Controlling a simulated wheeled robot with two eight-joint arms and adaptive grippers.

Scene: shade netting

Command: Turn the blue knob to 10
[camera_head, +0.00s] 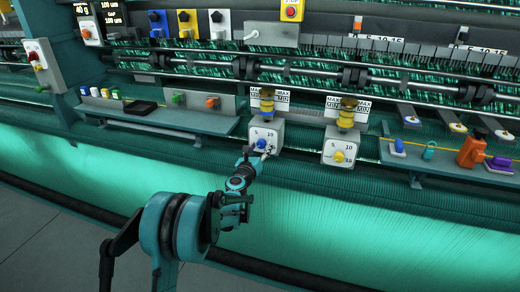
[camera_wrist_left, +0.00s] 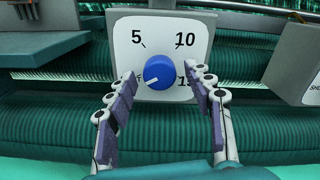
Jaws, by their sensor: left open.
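The blue knob (camera_wrist_left: 159,72) sits on a white dial plate (camera_wrist_left: 127,25) marked 5 at upper left and 10 at upper right. The knob's white pointer line points to the lower left, away from 10. A number at lower right is partly hidden by a finger, and the lower left mark is hard to read. In the head view the knob (camera_head: 262,143) is on the left of two dial boxes. My left gripper (camera_wrist_left: 164,80) is open in front of the dial, one finger on each side of the knob, with visible gaps. In the head view my left gripper (camera_head: 257,157) partly covers the box's lower part.
A second dial box with a yellow knob (camera_head: 339,157) stands to the right. Shelves left and right hold small items, including an orange bottle (camera_head: 472,150) and a black tray (camera_head: 140,107). Green netting (camera_head: 330,220) hangs below.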

